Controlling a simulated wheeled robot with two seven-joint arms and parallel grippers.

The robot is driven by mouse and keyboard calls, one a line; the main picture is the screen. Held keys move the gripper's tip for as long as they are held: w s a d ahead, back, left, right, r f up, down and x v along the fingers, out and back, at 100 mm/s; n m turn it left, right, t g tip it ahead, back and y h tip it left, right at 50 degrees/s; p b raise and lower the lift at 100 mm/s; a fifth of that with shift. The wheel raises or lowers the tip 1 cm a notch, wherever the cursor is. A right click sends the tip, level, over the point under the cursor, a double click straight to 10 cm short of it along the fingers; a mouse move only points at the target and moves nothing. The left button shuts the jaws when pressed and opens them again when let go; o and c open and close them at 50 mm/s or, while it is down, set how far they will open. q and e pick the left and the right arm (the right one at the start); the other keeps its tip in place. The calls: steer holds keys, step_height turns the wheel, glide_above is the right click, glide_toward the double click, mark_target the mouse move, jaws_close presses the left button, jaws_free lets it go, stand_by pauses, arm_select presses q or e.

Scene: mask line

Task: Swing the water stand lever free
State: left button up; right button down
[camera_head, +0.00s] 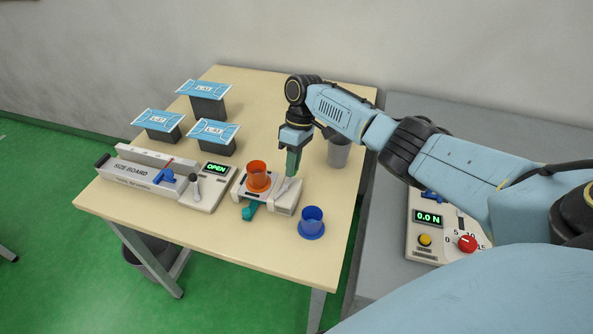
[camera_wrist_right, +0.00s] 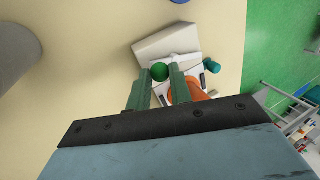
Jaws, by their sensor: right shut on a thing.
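The water stand (camera_head: 287,208) is a small pale box on the wooden table, with an orange cup (camera_head: 258,177) on it and a teal part at its front. The stand also shows in the wrist view (camera_wrist_right: 163,43). The lever's green round knob (camera_wrist_right: 160,71) shows between the fingers of my right gripper (camera_wrist_right: 160,77). My right gripper (camera_head: 293,161) reaches down over the stand's right side, shut on the lever knob. In the head view the fingers hide the knob. My left gripper is not in view.
A blue cup (camera_head: 312,222) stands right of the stand, a grey cup (camera_head: 339,152) behind my gripper. The size board (camera_head: 143,175) with an "OPEN" display (camera_head: 216,168) is at the left. Several mask-topped blocks (camera_head: 205,104) stand behind. A gauge box (camera_head: 428,225) reads 0.0 N.

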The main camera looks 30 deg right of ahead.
steer(key=shift+w+a+n+g+h+b, duration=0.25)
steer(key=shift+n+b, duration=0.25)
steer(key=shift+n, duration=0.3)
steer(key=shift+w+a+n+g+h+b, duration=0.2)
steer(key=shift+n+b, duration=0.25)
steer(key=shift+n, duration=0.35)
steer(key=shift+w, duration=0.1)
steer(key=c, duration=1.3)
jaws_free()
steer(key=b+v, duration=0.1)
steer(key=v, duration=1.2)
steer(key=shift+r, duration=0.25)
